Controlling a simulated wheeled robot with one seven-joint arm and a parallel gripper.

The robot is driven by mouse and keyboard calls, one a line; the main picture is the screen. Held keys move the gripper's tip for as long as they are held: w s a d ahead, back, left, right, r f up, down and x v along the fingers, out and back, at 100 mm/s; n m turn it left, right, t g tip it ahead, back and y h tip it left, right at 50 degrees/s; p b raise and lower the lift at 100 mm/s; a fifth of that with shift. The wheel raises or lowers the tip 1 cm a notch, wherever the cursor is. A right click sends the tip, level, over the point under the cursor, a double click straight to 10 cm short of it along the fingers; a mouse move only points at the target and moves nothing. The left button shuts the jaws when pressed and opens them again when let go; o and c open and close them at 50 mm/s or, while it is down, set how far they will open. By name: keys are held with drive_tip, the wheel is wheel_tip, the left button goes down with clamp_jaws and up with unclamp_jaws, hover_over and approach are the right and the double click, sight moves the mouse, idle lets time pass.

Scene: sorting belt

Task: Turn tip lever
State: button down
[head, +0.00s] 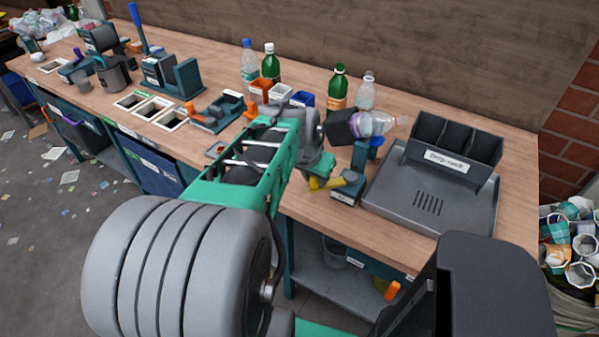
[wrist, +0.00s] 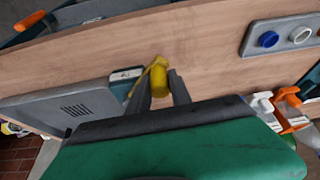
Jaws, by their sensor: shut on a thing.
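The tip lever is a yellow handle (head: 326,184) on a small dark labelled base (head: 346,189), at the bench's front edge by the drip rack. My gripper (wrist: 161,76) is shut on the yellow lever (wrist: 159,74), with one dark finger on each side of its thick grip. A thin yellow arm of the lever runs left toward the base. In the head view, the fingers are mostly hidden by my wrist. Behind the lever, a dark cup (head: 342,127) on a blue stand holds a clear bottle (head: 376,123) lying nearly level, neck to the right.
The grey drip rack (head: 435,200) stands right of the lever. Upright bottles (head: 338,88) and small coloured bins (head: 278,93) stand behind my arm. An orange-handled device (head: 213,112) is to the left. Bare bench lies behind the drip rack.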

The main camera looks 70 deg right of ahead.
drive_tip(key=s+a+n+t, duration=0.1)
drive_tip(key=s+a+n, duration=0.1)
drive_tip(key=shift+n+b, duration=0.3)
drive_tip(key=shift+b, duration=0.05)
drive_tip(key=shift+s+a+n+t, duration=0.3)
drive_tip(key=shift+s+a+n, duration=0.3)
drive_tip(key=shift+n, duration=0.3)
drive_tip(key=shift+s+a+n+t+y, duration=0.15)
drive_tip(key=shift+s+a+n+t, duration=0.1)
drive_tip(key=shift+s+n, duration=0.3)
drive_tip(key=shift+s+a+n+t+y, duration=0.15)
drive_tip(key=shift+s+n+t, duration=0.15)
drive_tip(key=shift+n, duration=0.35)
drive_tip(key=shift+s+a+n+t, duration=0.15)
drive_tip(key=shift+s+n+t, duration=0.2)
drive_tip(key=shift+s+n, duration=0.7)
drive_tip(key=shift+w, duration=0.15)
drive_tip(key=c, duration=1.2)
unclamp_jaws()
drive_tip(key=shift+o, duration=0.2)
drive_tip(key=v, duration=0.8)
drive_tip(key=shift+p, duration=0.45)
